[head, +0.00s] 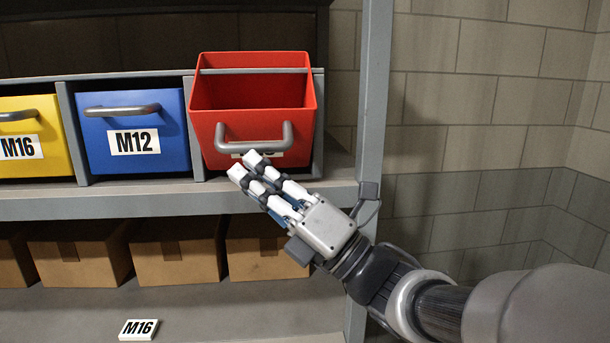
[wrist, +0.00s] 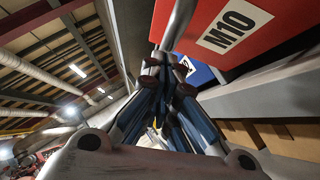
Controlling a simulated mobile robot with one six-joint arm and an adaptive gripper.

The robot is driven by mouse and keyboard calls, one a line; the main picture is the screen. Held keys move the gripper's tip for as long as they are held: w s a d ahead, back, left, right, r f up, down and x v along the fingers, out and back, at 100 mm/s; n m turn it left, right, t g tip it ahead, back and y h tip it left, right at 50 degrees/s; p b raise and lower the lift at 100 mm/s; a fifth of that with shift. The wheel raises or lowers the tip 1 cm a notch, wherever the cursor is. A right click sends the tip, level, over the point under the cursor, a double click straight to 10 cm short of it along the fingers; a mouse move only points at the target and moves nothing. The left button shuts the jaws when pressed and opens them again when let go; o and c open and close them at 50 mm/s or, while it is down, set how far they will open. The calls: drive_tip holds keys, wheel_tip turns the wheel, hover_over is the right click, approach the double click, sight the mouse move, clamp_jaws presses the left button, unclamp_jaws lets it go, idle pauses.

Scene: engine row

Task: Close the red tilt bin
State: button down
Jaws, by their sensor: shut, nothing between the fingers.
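The red tilt bin (head: 258,110) is at the right end of the bin row on the shelf. It is tilted forward and open at the top, and its empty inside shows. A grey bar handle (head: 253,138) is on its front. My gripper (head: 247,166) is shut and empty, with its fingertips just below the handle, in front of the bin's lower front. In the wrist view the fingertips (wrist: 160,58) are close to the handle (wrist: 178,22) and the red front with its M10 label (wrist: 235,25). I cannot tell whether they touch.
A blue M12 bin (head: 133,155) and a yellow M16 bin (head: 28,155) stand upright to the left. A grey shelf post (head: 374,100) stands just right of the red bin. Cardboard boxes (head: 178,255) and a loose M16 label (head: 139,330) are below.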

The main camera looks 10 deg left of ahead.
sight(251, 114)
drive_tip(key=r+m+h+p, duration=0.1)
drive_tip(key=w+r+m+t+h+p, duration=0.1)
drive_tip(key=r+m+p, duration=0.1)
drive_tip(key=w+r+m+h+p, duration=0.1)
drive_tip(key=r, duration=0.1)
drive_tip(key=shift+a+m+t+h, duration=0.25)
drive_tip(key=shift+m+t+h, duration=0.05)
drive_tip(key=shift+m, duration=0.1)
drive_tip(key=r+m+p, duration=0.1)
drive_tip(key=p, duration=0.1)
drive_tip(key=w+h+p, duration=0.1)
drive_tip(key=shift+w+a+r+m+p, duration=0.15)
drive_tip(key=shift+w+r+m+p, duration=0.1)
drive_tip(key=shift+r+m+p, duration=0.15)
drive_tip(key=p, duration=0.1)
drive_tip(key=w+r+m+h+p, duration=0.1)
drive_tip(key=p, duration=0.1)
drive_tip(key=shift+w+a, duration=0.15)
drive_tip(key=shift+a, duration=0.05)
drive_tip(key=shift+f, duration=0.15)
